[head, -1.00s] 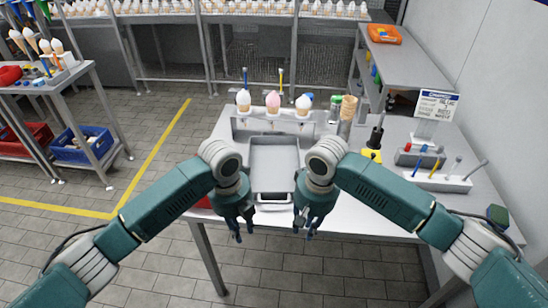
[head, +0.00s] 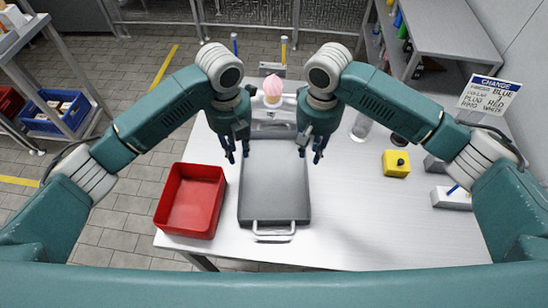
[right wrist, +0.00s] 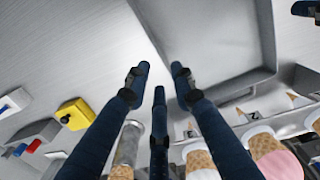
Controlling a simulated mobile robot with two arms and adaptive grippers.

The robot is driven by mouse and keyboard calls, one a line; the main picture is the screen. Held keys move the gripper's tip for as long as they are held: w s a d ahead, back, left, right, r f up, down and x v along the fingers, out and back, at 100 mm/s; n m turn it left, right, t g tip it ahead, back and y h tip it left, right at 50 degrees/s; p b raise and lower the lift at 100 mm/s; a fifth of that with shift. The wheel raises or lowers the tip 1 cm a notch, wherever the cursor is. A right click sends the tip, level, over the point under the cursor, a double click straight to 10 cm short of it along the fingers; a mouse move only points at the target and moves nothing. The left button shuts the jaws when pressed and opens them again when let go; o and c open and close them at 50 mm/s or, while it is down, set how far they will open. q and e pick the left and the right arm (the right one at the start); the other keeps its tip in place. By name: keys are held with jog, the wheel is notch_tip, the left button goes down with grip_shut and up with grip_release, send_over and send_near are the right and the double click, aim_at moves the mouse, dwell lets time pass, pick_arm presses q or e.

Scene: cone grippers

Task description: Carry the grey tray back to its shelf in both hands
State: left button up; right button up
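The grey tray (head: 274,185) lies flat on the table, empty, with a handle (head: 274,233) at its near end. Its far end is partly hidden behind my grippers. In the right wrist view part of the tray (right wrist: 215,40) shows at upper right. My left gripper (head: 237,154) is over the tray's far left corner, fingers spread and pointing down. My right gripper (head: 310,155) is by the far right corner; its fingers are apart with nothing between them. I cannot tell whether either touches the tray. No shelf is clearly identifiable as the tray's.
A red bin (head: 190,200) stands close left of the tray. Behind it is a cone rack with a pink-topped cone (head: 272,88). A yellow block (head: 396,163) and a sign (head: 490,95) are at right. A grey bench (head: 450,35) stands behind. The table's front right is clear.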

aim_at(241, 171)
pick_arm(q)
jog(key=shift+s, duration=0.3)
pick_arm(e)
jog(key=shift+s, duration=0.3)
